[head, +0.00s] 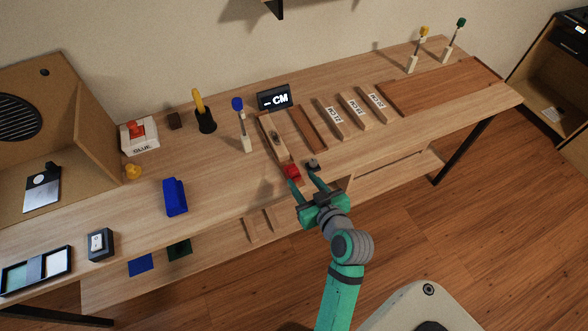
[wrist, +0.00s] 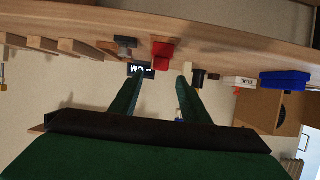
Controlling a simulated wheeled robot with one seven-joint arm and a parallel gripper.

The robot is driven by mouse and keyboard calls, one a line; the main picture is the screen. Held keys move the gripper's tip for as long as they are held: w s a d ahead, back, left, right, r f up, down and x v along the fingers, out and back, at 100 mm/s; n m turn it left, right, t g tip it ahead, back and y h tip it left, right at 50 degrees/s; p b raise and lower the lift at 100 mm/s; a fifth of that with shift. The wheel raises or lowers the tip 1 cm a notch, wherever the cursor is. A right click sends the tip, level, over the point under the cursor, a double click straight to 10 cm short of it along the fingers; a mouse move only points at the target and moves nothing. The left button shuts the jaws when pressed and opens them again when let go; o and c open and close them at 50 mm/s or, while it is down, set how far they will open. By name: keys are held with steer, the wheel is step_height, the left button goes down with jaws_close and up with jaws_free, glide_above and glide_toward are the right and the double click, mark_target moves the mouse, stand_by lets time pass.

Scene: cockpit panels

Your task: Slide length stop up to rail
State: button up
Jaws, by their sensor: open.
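A wooden rail (head: 272,137) with a dark slot and fitting lies on the bench in front of the "CM" display. A red block (head: 291,171) sits at its near end, by the bench's front edge. I cannot tell whether it or the grey-topped piece (head: 312,163) beside it is the length stop. My gripper (head: 305,180) is open and empty at the front edge, close to both. In the wrist view, which is upside down, the red block (wrist: 162,54) shows ahead, between the lines of the fingers (wrist: 162,76). The grey piece (wrist: 125,42) is to its left. No contact shows.
A brown wooden strip (head: 308,128) and several labelled wood blocks (head: 353,111) lie right of the rail. A post with a blue top (head: 242,125) stands to its left. A blue block (head: 174,197) is farther left. Bare bench lies between them.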

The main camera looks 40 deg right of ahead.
mark_target(295, 170)
steer(key=x, duration=0.7)
steer(key=shift+w+d, duration=0.1)
steer(key=shift+w, duration=0.05)
